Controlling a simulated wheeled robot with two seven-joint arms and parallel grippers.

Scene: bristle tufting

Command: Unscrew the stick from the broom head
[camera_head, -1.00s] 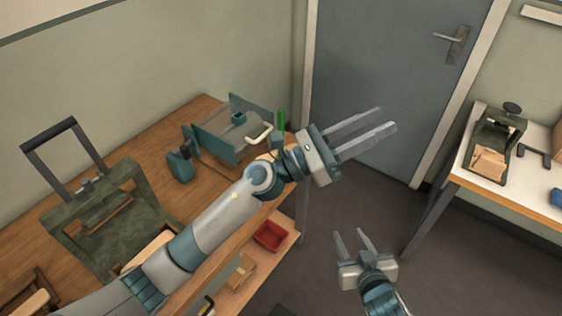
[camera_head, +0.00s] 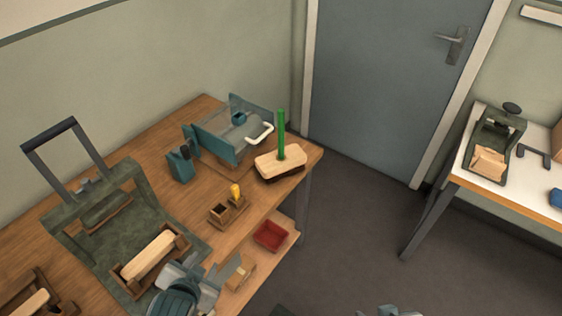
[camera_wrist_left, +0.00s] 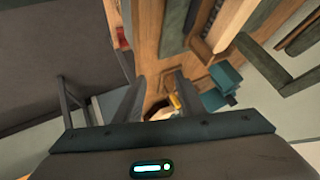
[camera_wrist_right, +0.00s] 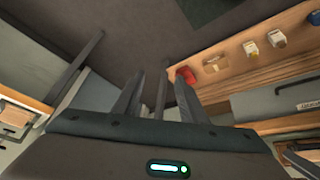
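The broom head (camera_head: 281,163) is a pale wooden block with a dark underside. It lies near the right end of the wooden workbench (camera_head: 150,150). The green stick (camera_head: 281,135) stands upright from its top. My left gripper (camera_head: 208,275) is at the bench's front edge, well left of and nearer than the broom head. In the left wrist view (camera_wrist_left: 158,92) its fingers are apart with nothing seen held between them. My right gripper is mostly below the head view's bottom edge. In the right wrist view (camera_wrist_right: 160,90) its fingers are apart, with no held object visible.
A teal clamp-like fixture with a white handle (camera_head: 260,133) stands just behind the broom head. A small wooden box with a yellow-handled item (camera_head: 236,193) lies nearer. A green machine (camera_head: 115,225) fills the bench's left. A red tray (camera_head: 271,235) sits on the lower shelf.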

